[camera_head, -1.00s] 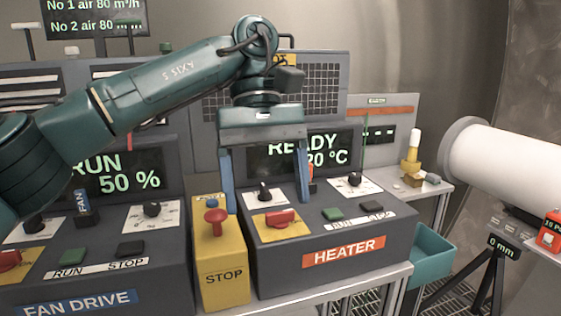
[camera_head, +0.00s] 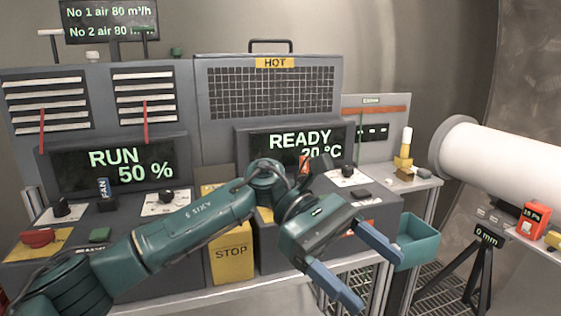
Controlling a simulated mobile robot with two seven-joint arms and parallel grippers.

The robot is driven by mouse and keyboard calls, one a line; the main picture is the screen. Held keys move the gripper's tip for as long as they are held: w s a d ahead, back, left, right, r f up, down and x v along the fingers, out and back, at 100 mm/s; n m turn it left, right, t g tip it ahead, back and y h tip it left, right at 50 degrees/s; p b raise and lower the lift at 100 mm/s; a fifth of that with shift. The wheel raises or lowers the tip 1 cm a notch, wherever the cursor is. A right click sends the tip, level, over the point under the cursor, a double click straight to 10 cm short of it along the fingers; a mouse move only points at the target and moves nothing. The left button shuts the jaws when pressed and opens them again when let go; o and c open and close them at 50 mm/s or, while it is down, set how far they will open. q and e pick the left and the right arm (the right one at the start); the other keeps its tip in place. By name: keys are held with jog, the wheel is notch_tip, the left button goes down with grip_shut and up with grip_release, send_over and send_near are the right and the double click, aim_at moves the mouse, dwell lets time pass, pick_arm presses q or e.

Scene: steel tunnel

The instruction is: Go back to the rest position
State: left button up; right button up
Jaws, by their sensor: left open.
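My left gripper (camera_head: 368,272) is open and empty. It hangs in front of the heater console (camera_head: 285,248), low and right of centre, with its blue fingers spread apart and pointing down to the right. My left arm crosses the lower picture and hides much of the heater's front and knobs. The heater screen (camera_head: 297,142) reads READY, 20 °C. The fan drive console (camera_head: 150,262) at left has a screen (camera_head: 120,168) reading RUN, 50 %. The yellow STOP box (camera_head: 231,254) stands between them, its top hidden by my arm. My right gripper is not in view.
A teal bin (camera_head: 418,243) hangs right of the bench, close beyond my fingers. A white cylinder (camera_head: 500,160) and a tripod (camera_head: 483,268) with a 0 mm display stand at right. A yellow device (camera_head: 404,150) stands on the bench's right end. Grating floor shows below.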

pick_arm(q)
jog(key=w+a+f+m+t+h+p, duration=0.1)
jog(key=w+a+f+m+t, duration=0.1)
jog(key=a+f+m+t, duration=0.45)
jog(key=w+a+f+m+t+h, duration=0.1)
jog(key=w+f+m+t, duration=0.25)
jog(key=m+t, duration=0.75)
jog(key=w+a+f+m+t+h+p, duration=0.1)
jog(key=w+a+f+m+t, duration=0.15)
jog(key=f+m+t, duration=0.55)
jog(key=s+a+f+n+g+y, duration=0.4)
jog(key=s+a+f+n+y, duration=0.5)
jog(key=s+a+f+n, duration=0.5)
notch_tip(320, 180, down, 4)
jog(key=s+p, duration=0.1)
jog(key=s, duration=0.1)
jog(key=shift+s+a+n+g+y, duration=0.35)
jog(key=shift+s+a+y, duration=0.05)
